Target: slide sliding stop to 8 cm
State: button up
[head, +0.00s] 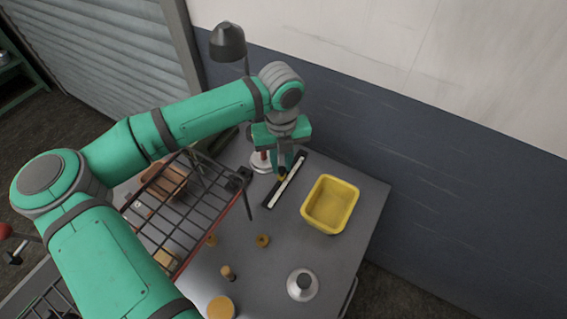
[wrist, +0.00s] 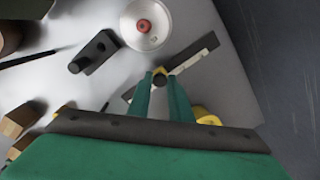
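The sliding stop (wrist: 160,72) has yellow parts and a dark round knob, and sits on a dark rail with a pale scale strip (head: 291,172). The rail lies slantwise on the table; it also shows in the wrist view (wrist: 195,52). My gripper (wrist: 160,82) reaches down to the rail with one finger on each side of the knob. The narrow gap between the fingers looks filled by the knob, so it appears shut on the stop. In the head view my gripper (head: 284,172) hides part of the stop. The scale marks are too small to read.
A yellow bin (head: 331,204) stands right of the rail. A round white base with a red centre (wrist: 146,25) is close by, beside a black block (wrist: 93,52). A wire rack (head: 178,222) stands left. Several small objects sit near the front, including a grey-white dome (head: 302,284).

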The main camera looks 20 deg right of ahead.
aim_at(282, 168)
jog(key=o, duration=0.4)
jog(key=shift+a, duration=0.1)
jog(key=shift+c, duration=0.2)
jog(key=shift+r, duration=0.1)
notch_tip(282, 168, up, 11)
jog(key=shift+f, duration=0.2)
dwell(0.3)
